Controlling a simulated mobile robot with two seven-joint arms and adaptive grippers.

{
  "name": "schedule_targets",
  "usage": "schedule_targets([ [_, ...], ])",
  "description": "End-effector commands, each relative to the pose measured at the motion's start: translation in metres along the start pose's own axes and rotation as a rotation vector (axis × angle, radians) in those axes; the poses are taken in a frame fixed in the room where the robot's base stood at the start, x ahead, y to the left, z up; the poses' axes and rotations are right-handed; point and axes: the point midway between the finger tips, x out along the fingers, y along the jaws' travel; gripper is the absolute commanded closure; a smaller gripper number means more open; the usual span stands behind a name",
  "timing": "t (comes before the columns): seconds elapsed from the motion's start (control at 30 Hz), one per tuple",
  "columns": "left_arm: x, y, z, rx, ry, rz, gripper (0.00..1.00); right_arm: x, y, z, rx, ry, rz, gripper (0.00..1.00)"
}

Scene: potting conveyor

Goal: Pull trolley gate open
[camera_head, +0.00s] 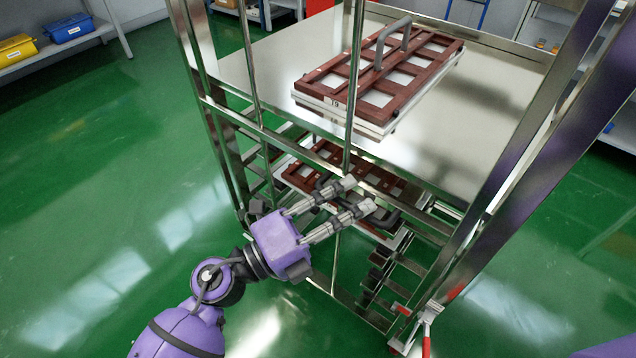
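The trolley (495,185) is a tall shiny metal frame with shelves. What looks like its gate (352,100) is on the near side, with thin upright rods and a cross rail. My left gripper (358,195) is open, at the near side just below the cross rail. Its two fingers are parallel and apart, near the lower part of the middle rod. I cannot tell whether that rod passes between the fingers or behind them, or whether they touch it. The gate looks shut across the front. My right gripper is not in view.
A brown gridded tray with a grey handle (380,75) lies on the trolley's top shelf. A similar tray (325,155) sits lower, behind the gripper. Green floor (100,210) is clear at left. A shelf with yellow and blue bins (68,28) stands at far left.

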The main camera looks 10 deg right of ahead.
Motion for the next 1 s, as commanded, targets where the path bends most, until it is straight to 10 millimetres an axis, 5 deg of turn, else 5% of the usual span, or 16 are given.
schedule_targets([
  [0.13, 0.000, 0.000, 0.000, 0.000, 0.000, 0.000, 0.73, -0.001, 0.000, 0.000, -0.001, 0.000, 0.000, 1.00],
  [0.33, 0.000, 0.000, 0.000, 0.000, -0.001, 0.000, 1.00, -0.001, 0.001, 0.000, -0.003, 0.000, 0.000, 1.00],
  [0.77, -0.004, 0.001, 0.000, 0.001, 0.004, 0.002, 1.00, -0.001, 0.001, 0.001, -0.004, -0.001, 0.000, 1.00],
  [1.0, -0.033, -0.002, -0.004, -0.010, 0.061, 0.003, 1.00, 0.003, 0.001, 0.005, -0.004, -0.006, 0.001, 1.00],
])
